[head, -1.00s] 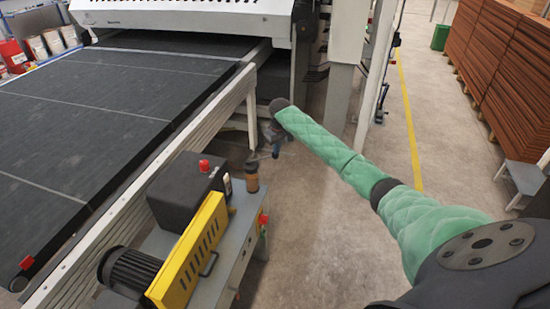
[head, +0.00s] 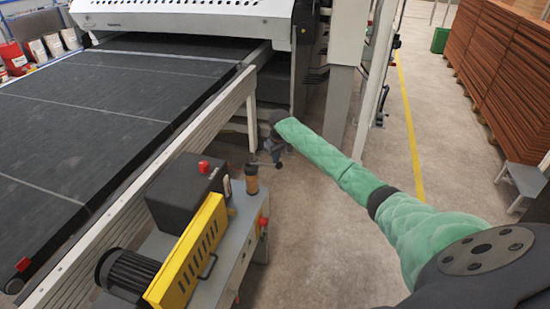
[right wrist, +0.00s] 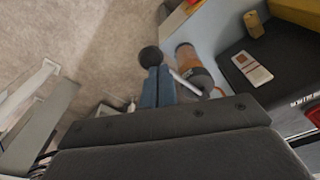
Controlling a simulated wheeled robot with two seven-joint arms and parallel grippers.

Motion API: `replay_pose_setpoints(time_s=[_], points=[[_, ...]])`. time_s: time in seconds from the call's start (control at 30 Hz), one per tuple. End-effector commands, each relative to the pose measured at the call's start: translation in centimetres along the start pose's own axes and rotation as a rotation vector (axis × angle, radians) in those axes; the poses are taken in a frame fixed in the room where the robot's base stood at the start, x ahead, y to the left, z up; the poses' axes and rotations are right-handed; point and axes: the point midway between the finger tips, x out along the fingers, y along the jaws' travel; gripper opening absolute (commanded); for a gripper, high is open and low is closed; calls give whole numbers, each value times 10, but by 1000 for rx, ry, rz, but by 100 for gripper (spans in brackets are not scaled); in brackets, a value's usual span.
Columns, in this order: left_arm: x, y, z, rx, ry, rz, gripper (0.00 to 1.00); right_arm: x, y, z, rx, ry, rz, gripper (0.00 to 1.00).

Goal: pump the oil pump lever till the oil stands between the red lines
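The oil pump, an amber cylinder with a dark cap (head: 251,179), stands at the far right corner of the grey machine table, and it also shows in the right wrist view (right wrist: 191,58). Its lever is a thin silver rod (right wrist: 186,84) ending in a black ball knob (right wrist: 151,57). My right gripper (right wrist: 157,76) has its fingers close together around the rod just below the knob; it also shows in the head view (head: 275,156). The oil level and red lines are too small to read. My left gripper is out of view.
A black box with a red button (head: 204,166), a yellow guard (head: 190,252) and a dark motor (head: 127,272) sit on the table. The wide black conveyor (head: 95,120) runs along the left. Concrete floor right of the table is open.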

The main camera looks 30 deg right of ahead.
Motion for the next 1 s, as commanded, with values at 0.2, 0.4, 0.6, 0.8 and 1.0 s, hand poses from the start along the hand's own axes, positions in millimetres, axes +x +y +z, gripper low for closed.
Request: replay_pose_setpoints(time_s=[0.2, 0.4, 0.6, 0.8, 1.0], points=[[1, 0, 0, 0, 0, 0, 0, 8, 0, 1, 0, -1, 0, 0], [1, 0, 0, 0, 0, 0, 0, 8, 0, 1, 0, -1, 0, 0], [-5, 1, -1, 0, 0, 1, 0, 4, 0, 4, 0, -2, 0, 0], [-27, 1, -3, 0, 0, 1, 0, -6, 1, 21, 1, -4, 1, 0], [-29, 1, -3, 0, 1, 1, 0, -5, 0, 31, 1, -2, -1, 0]])
